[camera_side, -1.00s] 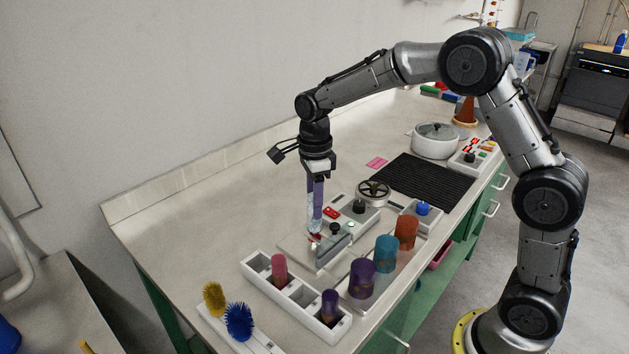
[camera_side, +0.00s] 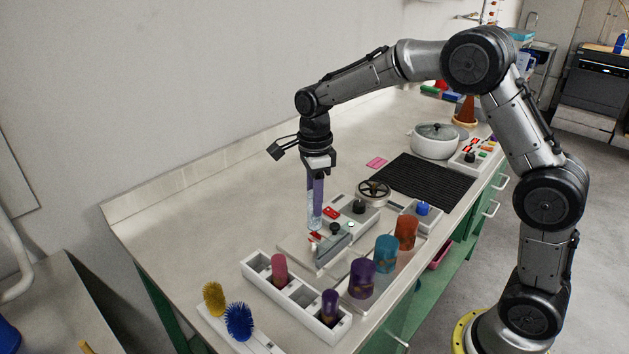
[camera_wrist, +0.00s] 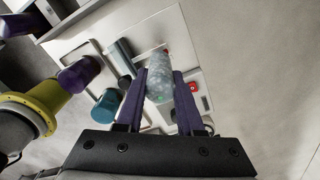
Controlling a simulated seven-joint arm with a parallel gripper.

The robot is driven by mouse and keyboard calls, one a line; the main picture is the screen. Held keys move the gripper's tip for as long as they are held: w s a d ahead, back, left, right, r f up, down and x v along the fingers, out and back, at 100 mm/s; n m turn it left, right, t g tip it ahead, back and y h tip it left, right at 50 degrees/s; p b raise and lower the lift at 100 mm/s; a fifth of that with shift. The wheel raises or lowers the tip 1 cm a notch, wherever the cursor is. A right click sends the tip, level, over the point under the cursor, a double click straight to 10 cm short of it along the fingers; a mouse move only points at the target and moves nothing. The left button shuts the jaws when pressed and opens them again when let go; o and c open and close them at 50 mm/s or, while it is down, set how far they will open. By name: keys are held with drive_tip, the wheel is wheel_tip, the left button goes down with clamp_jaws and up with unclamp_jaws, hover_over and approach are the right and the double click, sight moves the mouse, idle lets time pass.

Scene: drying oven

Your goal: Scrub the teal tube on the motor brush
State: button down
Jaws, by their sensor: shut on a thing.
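My gripper (camera_side: 315,212) has purple fingers and is shut on a clear, pale tube (camera_wrist: 158,82), which points downward between the fingertips. The tube looks colourless to faintly bluish, not plainly teal. Its lower end is above a flat plate with a grey motor-like body (camera_side: 334,246); I cannot tell whether it touches anything. In the wrist view, a grey cylinder (camera_wrist: 120,56) lies to the left of the tube. A teal cup-like vessel (camera_side: 386,252) with brownish marks stands apart to the right, and it also shows in the wrist view (camera_wrist: 106,104). The brush on the motor cannot be made out.
A purple vessel (camera_side: 361,281) and an orange one (camera_side: 406,232) flank the teal one. A white rack (camera_side: 296,299) holds pink and purple tubes. Yellow (camera_side: 214,299) and blue (camera_side: 239,321) brushes stand at front left. A control box (camera_side: 352,208) is close behind my gripper.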

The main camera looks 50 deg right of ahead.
drive_tip(key=shift+r, duration=0.1)
drive_tip(key=shift+r, duration=4.2)
